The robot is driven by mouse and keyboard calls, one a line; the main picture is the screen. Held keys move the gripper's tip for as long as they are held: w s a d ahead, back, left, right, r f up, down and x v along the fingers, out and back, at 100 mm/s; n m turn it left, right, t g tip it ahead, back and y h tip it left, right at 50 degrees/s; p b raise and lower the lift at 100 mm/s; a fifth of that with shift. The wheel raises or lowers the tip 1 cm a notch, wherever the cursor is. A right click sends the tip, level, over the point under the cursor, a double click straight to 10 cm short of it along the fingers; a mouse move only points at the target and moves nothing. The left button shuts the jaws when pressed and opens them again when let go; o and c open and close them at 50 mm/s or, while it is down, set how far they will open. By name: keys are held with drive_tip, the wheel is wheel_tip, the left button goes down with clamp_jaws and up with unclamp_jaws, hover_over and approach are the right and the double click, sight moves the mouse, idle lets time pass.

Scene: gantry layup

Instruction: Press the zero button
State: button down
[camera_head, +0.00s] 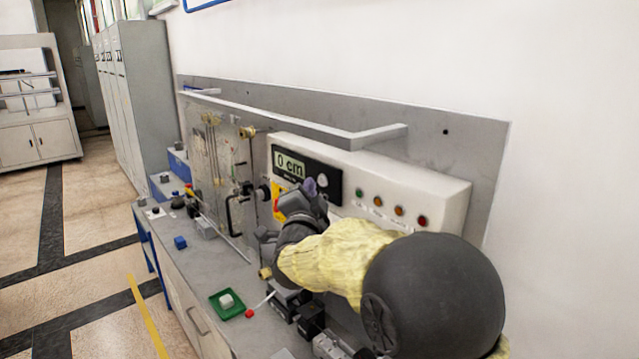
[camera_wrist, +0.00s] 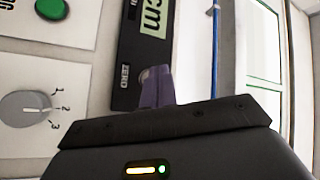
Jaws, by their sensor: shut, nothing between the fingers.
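The dark readout panel (camera_head: 307,173) on the white wall box shows "0 cm" on its display (camera_head: 290,165). A pale round button (camera_head: 322,181) sits to the right of the display, beside my fingertips. In the wrist view the panel (camera_wrist: 126,95) appears turned sideways, with the display (camera_wrist: 155,18) reading "cm" and a small ZERO label (camera_wrist: 125,75). My gripper (camera_head: 311,187) is shut and empty, its fingertips in front of the panel. In the wrist view the fingertips (camera_wrist: 156,78) are next to the ZERO label and hide the button. I cannot tell whether they touch it.
Several coloured buttons (camera_head: 391,207) line the white box right of the panel. A clear upright plate (camera_head: 222,165) with fittings stands to the left. The bench (camera_head: 195,262) holds a green tray (camera_head: 227,305) and small parts. A grey knob (camera_wrist: 25,108) shows in the wrist view.

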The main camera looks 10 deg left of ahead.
drive_tip(key=s+a+b, duration=0.1)
drive_tip(key=s+a, duration=0.2)
drive_tip(key=shift+s+a, duration=0.15)
drive_tip(key=shift+s, duration=0.25)
idle(0.7)
